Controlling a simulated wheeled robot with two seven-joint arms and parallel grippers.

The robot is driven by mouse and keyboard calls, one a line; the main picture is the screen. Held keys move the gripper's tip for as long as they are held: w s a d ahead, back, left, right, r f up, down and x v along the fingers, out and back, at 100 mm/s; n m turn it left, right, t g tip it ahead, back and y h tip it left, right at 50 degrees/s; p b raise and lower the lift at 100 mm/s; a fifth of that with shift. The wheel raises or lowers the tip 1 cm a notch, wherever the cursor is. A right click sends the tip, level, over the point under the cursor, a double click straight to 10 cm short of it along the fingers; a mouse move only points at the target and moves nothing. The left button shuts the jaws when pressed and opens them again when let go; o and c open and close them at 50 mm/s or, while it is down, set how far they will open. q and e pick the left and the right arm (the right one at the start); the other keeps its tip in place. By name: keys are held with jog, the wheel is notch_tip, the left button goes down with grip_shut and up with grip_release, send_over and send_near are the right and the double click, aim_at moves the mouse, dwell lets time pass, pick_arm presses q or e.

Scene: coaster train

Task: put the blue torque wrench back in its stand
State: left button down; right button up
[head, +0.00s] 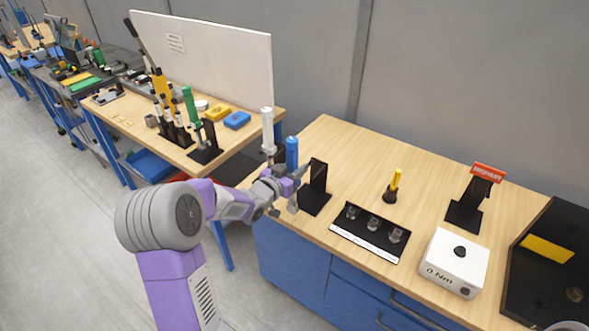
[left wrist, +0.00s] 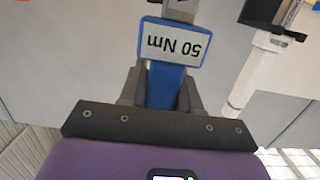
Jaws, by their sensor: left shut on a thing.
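The blue torque wrench (head: 291,152) is upright in my left gripper (head: 287,186), near the left edge of the near workbench. In the left wrist view the gripper's fingers (left wrist: 162,92) close on both sides of its blue body (left wrist: 163,88), below a white "50 Nm" label. An empty-looking black stand (head: 316,187) is on the bench just right of the gripper, apart from the wrench. The wrench's lower end is hidden by the gripper. My right gripper is not in view.
A black socket tray (head: 369,232), a white tester box (head: 454,262), a yellow-handled tool (head: 394,183) and a red-signed stand (head: 465,212) are on the near bench (head: 345,140). A far bench holds more tools.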

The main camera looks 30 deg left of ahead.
pick_arm(q)
jog(key=shift+w+d+r, duration=0.1)
jog(key=shift+w, duration=0.6)
jog(key=shift+w+d+r, duration=0.1)
jog(key=shift+w, duration=0.95)
jog(key=shift+w+b, duration=0.3)
jog(key=shift+w, duration=1)
jog(key=shift+w+d, duration=0.2)
jog(key=shift+w, duration=1.8)
jog(key=shift+f+b, duration=0.8)
jog(key=shift+b, duration=0.05)
dwell(0.6)
